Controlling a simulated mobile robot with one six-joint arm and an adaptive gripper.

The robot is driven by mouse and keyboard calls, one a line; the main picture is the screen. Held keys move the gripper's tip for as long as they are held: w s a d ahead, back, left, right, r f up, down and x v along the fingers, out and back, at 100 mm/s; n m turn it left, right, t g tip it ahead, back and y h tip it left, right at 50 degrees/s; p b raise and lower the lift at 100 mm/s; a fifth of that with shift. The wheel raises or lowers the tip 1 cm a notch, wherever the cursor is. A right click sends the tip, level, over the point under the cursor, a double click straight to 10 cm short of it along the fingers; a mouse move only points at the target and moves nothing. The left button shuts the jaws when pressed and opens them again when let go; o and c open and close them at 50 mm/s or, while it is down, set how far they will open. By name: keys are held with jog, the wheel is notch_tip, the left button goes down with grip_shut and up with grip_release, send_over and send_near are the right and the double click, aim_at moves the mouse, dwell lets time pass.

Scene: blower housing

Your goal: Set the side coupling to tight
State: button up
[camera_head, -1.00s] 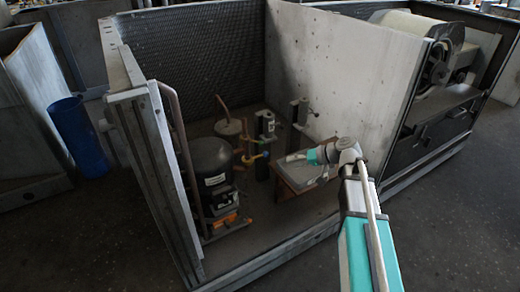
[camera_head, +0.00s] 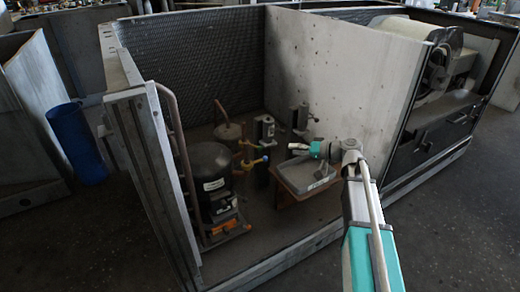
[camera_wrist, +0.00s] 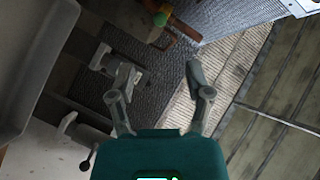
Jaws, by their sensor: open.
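Two grey upright fittings stand inside the housing in the head view: a left one (camera_head: 263,130) and a right one (camera_head: 300,118) with a small side lever. I cannot tell which is the side coupling. My gripper (camera_head: 298,147) is just in front of and below them, above a tray. In the wrist view my gripper (camera_wrist: 163,70) has its two fingers apart with nothing between them. A grey fitting (camera_wrist: 101,57) lies partly behind the left finger. Another grey fitting (camera_wrist: 68,124) with a black-ended lever (camera_wrist: 87,160) is at lower left, partly hidden by the gripper body.
A grey tray (camera_head: 290,182) on a wooden base lies under my gripper. A black compressor (camera_head: 212,175) and piping with a yellow handle (camera_head: 262,160) stand to the left. A pale partition wall (camera_head: 350,70) rises behind on the right. A blue bin (camera_head: 75,145) stands outside.

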aim_at(260, 148)
jog(key=b+x, duration=0.2)
jog(key=x, duration=1.1)
jog(key=shift+w+a+f+b, duration=0.1)
jog(key=shift+w+f+b, duration=0.05)
jog(key=shift+b, duration=0.25)
jog(key=shift+c, duration=0.2)
grip_shut()
